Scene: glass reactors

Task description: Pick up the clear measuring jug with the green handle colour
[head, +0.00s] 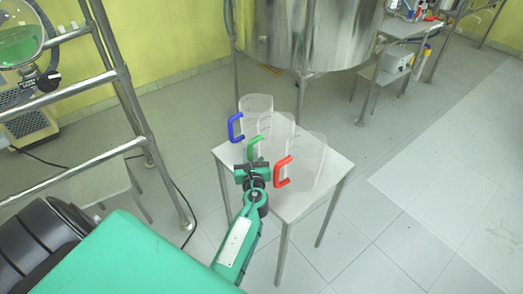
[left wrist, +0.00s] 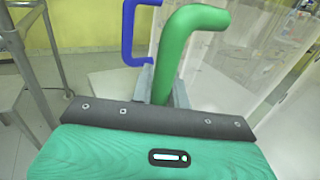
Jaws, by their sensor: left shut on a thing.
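Three clear measuring jugs stand in a row on a small white table (head: 228,153). The middle jug (head: 280,130) has a green handle (head: 254,146), the far one (head: 257,108) a blue handle (head: 234,128), and the near one (head: 310,160) a red handle (head: 283,172). My left gripper (head: 252,165) is shut on the green handle. In the left wrist view, the green handle (left wrist: 187,45) rises from between the fingers (left wrist: 162,88), and the blue handle (left wrist: 130,32) is beyond, to the left. The jug bodies overlap, and their edges are faint. My right gripper is not in view.
The blue and red handles stand close on either side of my left gripper. A large steel tank (head: 310,35) is behind the table. A metal frame (head: 125,90) stands at the left. Open tiled floor lies at the right.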

